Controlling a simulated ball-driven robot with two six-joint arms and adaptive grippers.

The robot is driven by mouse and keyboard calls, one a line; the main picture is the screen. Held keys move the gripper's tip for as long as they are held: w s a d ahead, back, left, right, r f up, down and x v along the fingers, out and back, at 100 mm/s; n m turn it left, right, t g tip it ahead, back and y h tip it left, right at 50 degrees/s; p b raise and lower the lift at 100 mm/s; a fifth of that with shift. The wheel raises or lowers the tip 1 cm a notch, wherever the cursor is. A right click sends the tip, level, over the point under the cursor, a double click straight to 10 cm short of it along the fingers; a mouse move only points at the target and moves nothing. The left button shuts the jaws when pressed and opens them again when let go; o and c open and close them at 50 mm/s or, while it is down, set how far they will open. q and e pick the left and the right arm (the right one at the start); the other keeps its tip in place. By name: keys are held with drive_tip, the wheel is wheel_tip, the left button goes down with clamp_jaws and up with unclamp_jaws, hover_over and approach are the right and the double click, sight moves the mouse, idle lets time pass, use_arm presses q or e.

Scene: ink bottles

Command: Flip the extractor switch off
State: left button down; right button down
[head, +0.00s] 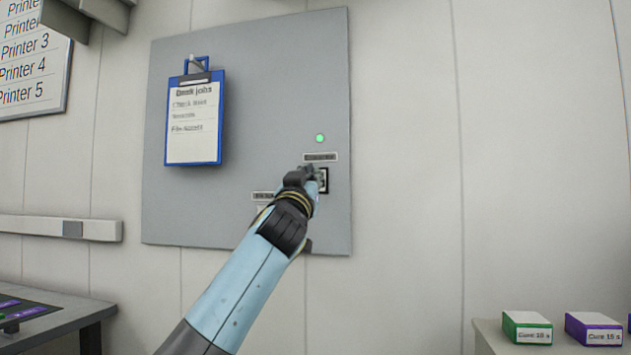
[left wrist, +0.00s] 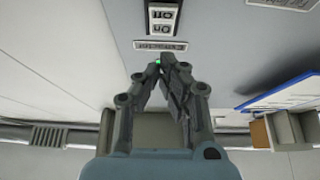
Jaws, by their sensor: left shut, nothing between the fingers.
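The extractor switch (head: 324,180) is on the grey wall panel (head: 250,110), below its label plate (head: 320,157) and a lit green lamp (head: 320,138). My left gripper (head: 311,172) is shut and empty in front of the panel, hiding the switch's left part. In the left wrist view the switch (left wrist: 163,18) appears upside down, with On and Off lettering. The label (left wrist: 160,45) reads Extractor. The shut fingertips of the left gripper (left wrist: 163,60) overlap the green lamp there. I cannot tell whether they touch the panel, or which way the switch is tipped. My right gripper is not in view.
A blue clipboard (head: 194,115) hangs on the panel's left. A second label (head: 264,196) sits lower left of the switch, partly behind my arm. A desk (head: 60,325) stands lower left; green (head: 527,327) and purple (head: 593,330) boxes stand lower right. The wall right of the panel is clear.

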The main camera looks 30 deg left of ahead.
use_arm(q)
drive_tip(key=w, duration=0.1)
drive_tip(key=w+b, duration=0.1)
drive_tip(key=w+a+f, duration=0.1)
drive_tip(key=shift+w+f+b, duration=0.1)
drive_tip(key=shift+w+b, duration=0.25)
drive_tip(key=shift+b, duration=0.05)
